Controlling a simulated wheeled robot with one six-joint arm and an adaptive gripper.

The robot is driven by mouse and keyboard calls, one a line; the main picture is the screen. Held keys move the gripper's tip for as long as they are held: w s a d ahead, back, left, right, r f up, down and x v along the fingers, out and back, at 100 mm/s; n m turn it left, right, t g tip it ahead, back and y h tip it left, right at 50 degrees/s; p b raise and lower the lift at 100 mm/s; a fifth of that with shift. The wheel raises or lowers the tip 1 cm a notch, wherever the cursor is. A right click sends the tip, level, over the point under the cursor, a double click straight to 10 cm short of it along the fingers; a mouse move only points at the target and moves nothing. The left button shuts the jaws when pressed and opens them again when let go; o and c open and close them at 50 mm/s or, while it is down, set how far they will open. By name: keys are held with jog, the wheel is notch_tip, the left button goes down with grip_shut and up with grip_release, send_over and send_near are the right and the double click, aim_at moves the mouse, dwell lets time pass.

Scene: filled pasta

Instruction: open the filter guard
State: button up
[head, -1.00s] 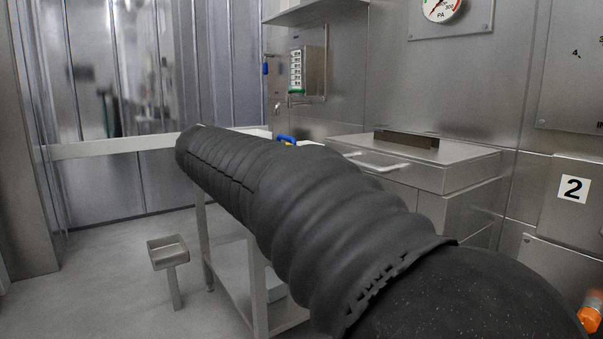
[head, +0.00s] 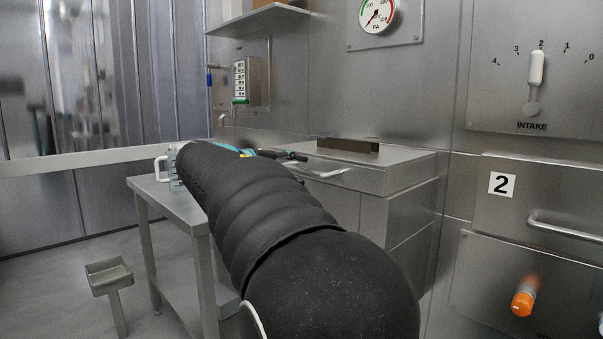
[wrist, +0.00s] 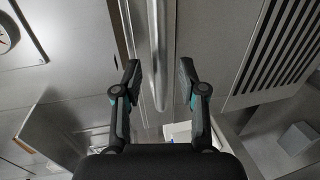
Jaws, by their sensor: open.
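I cannot tell for certain which part is the filter guard. A metal box with a flat lid (head: 400,158) stands against the back wall, with a pale bar handle (head: 325,173) at its front. My gripper (head: 296,157) is open and empty by this handle, mostly hidden behind my dark sleeved arm. In the wrist view, my gripper (wrist: 158,72) has its fingers spread on either side of a bar handle (wrist: 157,40); contact is not visible. A dark-slatted panel (wrist: 285,45) lies to the right there.
A metal side table (head: 165,200) with a white-handled jug (head: 174,168) stands left of my arm. A small tray on a post (head: 108,276) is on the floor. A gauge (head: 377,14), an intake lever (head: 536,75) and an orange-tipped knob (head: 523,300) are on the wall at right.

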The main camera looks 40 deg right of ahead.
jog(key=shift+x, duration=1.15)
jog(key=shift+w, duration=0.1)
grip_shut()
